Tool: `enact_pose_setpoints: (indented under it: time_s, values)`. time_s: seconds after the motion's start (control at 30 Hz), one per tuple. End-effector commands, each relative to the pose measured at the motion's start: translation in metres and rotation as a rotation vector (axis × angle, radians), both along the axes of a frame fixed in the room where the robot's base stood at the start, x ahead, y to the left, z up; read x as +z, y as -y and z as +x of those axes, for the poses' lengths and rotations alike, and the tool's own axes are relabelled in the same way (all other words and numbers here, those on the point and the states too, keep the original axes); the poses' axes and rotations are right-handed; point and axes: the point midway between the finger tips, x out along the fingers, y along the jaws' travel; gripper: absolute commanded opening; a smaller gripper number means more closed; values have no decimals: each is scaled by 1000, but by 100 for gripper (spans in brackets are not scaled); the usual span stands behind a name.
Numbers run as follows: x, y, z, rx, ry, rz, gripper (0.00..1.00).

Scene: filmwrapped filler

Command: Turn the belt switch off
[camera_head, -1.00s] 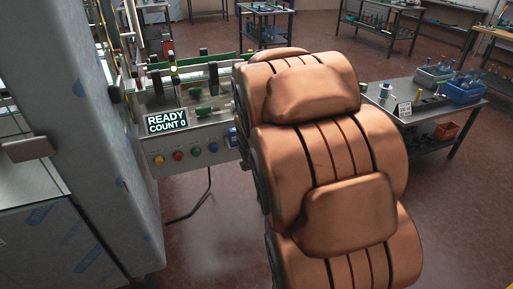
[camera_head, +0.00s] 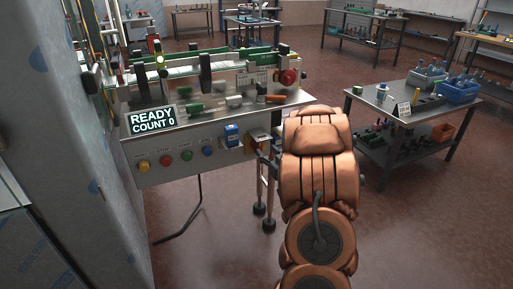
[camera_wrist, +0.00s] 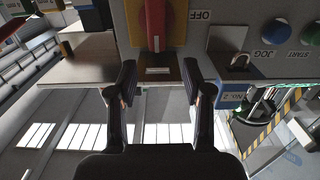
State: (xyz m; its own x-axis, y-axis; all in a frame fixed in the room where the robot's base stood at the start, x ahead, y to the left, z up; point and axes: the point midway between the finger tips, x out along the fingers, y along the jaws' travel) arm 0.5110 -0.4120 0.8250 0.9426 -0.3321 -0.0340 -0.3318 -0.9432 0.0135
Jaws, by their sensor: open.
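The belt switch is a red lever (camera_wrist: 155,25) on a yellow plate (camera_wrist: 133,22) in the wrist view. The lever runs up and down in the picture, and an upside-down "OFF" label (camera_wrist: 201,15) is to its right, so it does not point at that label. My gripper (camera_wrist: 158,75) is open, with one black finger on each side of the lever's line. The lever's lower end is just beyond the fingertips, and I see no contact. In the head view my arm hides most of the switch and gripper.
A blue JOG button (camera_wrist: 276,32) is farther right. The display (camera_head: 152,121) reads "READY COUNT 0". A red button (camera_head: 166,160) is on the machine's front. Open floor separates the machine from a side table (camera_head: 375,125).

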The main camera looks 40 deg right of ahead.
Motion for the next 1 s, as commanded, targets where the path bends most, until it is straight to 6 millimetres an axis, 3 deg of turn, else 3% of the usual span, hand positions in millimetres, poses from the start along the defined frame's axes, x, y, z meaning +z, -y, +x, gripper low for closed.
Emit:
enact_pose_setpoints:
  time_s: [0.17,0.7,1.0]
  values:
    - [-2,6,-2,1,40,1,50]
    - [-2,24,59,4,37,2,50]
    - [-2,28,71,3,38,2,50]
